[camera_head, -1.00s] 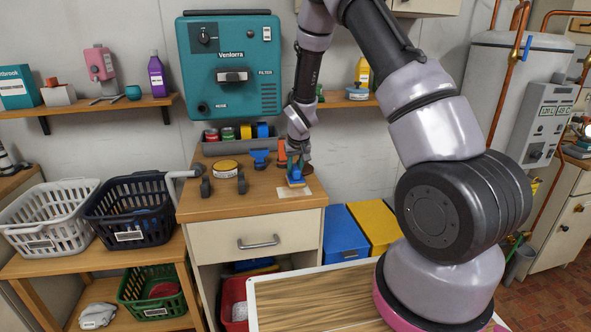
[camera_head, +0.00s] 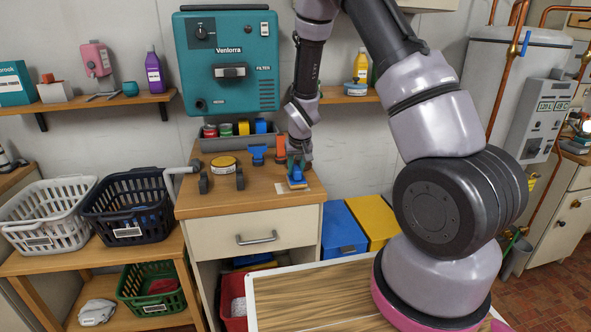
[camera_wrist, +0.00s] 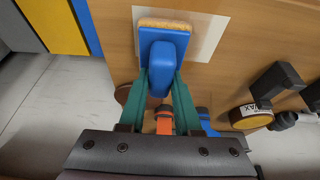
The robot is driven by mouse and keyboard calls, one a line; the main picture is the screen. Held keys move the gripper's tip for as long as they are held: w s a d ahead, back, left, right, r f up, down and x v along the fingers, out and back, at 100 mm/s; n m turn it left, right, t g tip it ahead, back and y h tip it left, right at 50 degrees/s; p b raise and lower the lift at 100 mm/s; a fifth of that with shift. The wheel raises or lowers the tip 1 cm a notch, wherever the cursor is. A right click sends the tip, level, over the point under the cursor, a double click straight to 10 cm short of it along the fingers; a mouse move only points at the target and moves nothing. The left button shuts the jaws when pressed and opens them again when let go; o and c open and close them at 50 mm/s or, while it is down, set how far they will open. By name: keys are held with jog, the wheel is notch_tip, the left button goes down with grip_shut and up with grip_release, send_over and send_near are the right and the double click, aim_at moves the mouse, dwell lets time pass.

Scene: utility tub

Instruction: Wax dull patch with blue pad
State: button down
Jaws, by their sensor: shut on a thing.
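My gripper (camera_head: 296,168) is shut on the blue pad (camera_head: 298,184) over the right part of the wooden cabinet top (camera_head: 225,196). In the wrist view, the teal fingers of my gripper (camera_wrist: 163,86) clasp the raised grip of the blue pad (camera_wrist: 165,45), which has a tan edge. The pad covers part of the pale dull patch (camera_wrist: 207,36); the patch (camera_head: 312,188) also shows beside the pad in the head view. Whether the pad's underside touches the top is hidden. The round wax tin (camera_wrist: 250,118) with a yellow face stands apart; it also shows in the head view (camera_head: 223,164).
A blue tool (camera_head: 258,153) and an orange tool (camera_head: 281,147) are behind the pad. Dark brackets (camera_head: 240,179) stand near the tin. A grey bin (camera_head: 240,142) lines the wall. Blue (camera_head: 341,228) and yellow (camera_head: 375,222) boxes stand right of the cabinet.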

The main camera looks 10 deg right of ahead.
jog(key=shift+w+r, duration=0.1)
jog(key=shift+r, duration=2.6)
jog(key=shift+r, duration=0.1)
jog(key=shift+r, duration=1.4)
